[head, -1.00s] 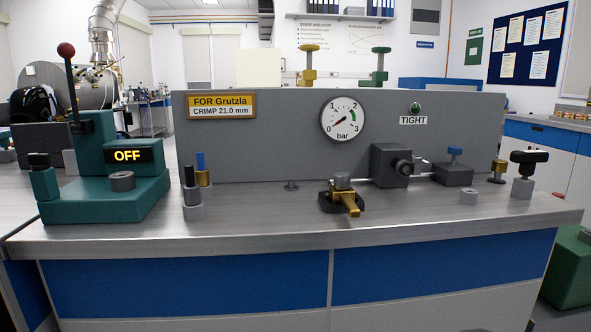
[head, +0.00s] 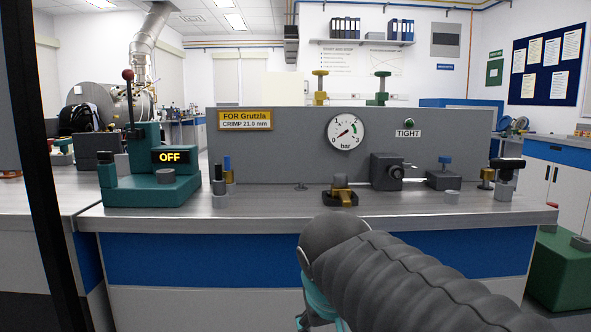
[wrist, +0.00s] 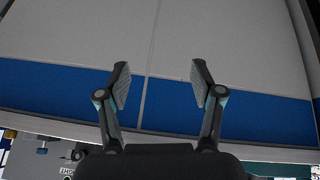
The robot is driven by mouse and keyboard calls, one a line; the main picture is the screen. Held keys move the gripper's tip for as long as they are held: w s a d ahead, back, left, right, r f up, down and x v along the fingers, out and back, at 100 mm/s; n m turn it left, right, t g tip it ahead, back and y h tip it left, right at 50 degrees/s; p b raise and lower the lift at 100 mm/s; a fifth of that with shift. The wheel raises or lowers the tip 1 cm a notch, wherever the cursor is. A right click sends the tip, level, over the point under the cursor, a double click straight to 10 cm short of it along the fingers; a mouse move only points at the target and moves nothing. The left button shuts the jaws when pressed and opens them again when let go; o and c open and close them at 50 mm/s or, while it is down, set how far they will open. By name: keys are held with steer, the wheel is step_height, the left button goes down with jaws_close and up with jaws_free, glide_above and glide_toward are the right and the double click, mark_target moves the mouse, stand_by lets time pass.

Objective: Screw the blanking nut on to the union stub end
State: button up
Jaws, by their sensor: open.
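I take this stub for the union stub end. A brass piece (head: 487,178) stands further right. My gripper (wrist: 160,82) is open and empty in the wrist view, its fingers apart in front of the blue and grey cabinet front. In the head view the fingers are hidden or out of frame.
The bench (head: 270,208) carries a teal press (head: 152,190) reading OFF, pegs (head: 225,178) at left, a brass-and-dark fixture (head: 340,196) and a black-topped post (head: 505,180). The grey panel (head: 290,155) bears a gauge (head: 346,132). The bench's front strip is mostly clear.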

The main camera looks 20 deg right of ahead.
steer(key=w+d+r+m+h+b, duration=0.35)
steer(key=w+r+m+h, duration=0.2)
steer(key=w+r, duration=0.95)
steer(key=m+h+b, duration=0.1)
steer(key=m+h, duration=0.3)
steer(key=m, duration=0.1)
glide_toward(340, 175)
steer(key=shift+h, duration=0.25)
steer(key=x, duration=1)
steer(key=shift+w+f, duration=0.2)
steer(key=shift+f, duration=0.25)
jaws_close()
steer(key=shift+d+r, duration=0.1)
steer(key=shift+r, duration=0.05)
steer(key=shift+m+p, duration=0.25)
steer(key=shift+p, duration=0.1)
steer(key=shift+d+y, duration=0.1)
steer(key=shift+y, duration=0.4)
